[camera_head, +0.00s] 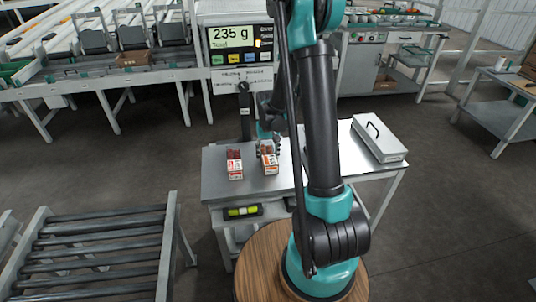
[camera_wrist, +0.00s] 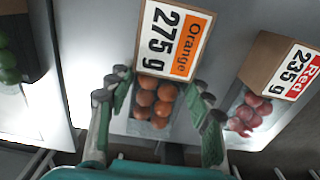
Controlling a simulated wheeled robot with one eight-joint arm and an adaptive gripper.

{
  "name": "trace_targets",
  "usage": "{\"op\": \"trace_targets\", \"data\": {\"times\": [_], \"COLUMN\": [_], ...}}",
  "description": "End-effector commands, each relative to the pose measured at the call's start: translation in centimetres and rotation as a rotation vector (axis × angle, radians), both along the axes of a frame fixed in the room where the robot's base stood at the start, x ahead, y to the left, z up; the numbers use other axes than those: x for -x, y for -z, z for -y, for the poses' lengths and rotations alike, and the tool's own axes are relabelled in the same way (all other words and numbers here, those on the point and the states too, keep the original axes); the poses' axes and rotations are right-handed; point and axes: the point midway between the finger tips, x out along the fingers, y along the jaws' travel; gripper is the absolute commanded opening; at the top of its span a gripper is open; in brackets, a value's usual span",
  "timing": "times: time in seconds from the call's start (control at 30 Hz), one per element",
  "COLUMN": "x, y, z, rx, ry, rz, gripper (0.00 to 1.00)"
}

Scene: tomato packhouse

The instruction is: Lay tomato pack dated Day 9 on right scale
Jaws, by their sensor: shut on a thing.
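A tomato pack marked "Orange 275 g" (camera_wrist: 172,45) holds several orange tomatoes and sits between the fingers of my gripper (camera_wrist: 158,110) in the wrist view. My gripper is shut on this pack, one finger on each side. In the head view the pack (camera_head: 270,165) is at the steel table, with my gripper (camera_head: 267,145) at its far side. A second pack, marked "Red 235 g" (camera_wrist: 288,68), stands apart to the right in the wrist view; a red-topped pack (camera_head: 235,164) is left of the held one in the head view. No day date is readable, and I cannot make out a right scale.
A display (camera_head: 232,40) reads 235 g behind the steel table (camera_head: 215,182). Green items (camera_wrist: 8,60) show at the wrist view's left edge. A roller conveyor (camera_head: 95,245) stands front left.

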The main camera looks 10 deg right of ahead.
Motion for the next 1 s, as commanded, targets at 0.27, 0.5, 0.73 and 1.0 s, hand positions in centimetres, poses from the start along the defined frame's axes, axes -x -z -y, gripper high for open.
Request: {"op": "trace_targets", "data": {"times": [0.27, 0.5, 0.73, 1.0], "x": [0.0, 0.0, 0.0, 0.0], "y": [0.4, 0.4, 0.4, -1.3], "z": [0.0, 0.0, 0.0, 0.0], "rx": [0.0, 0.0, 0.0, 0.0], "ry": [0.0, 0.0, 0.0, 0.0], "rz": [0.0, 0.0, 0.0, 0.0], "gripper": [0.12, 0.75, 0.75, 0.75]}}
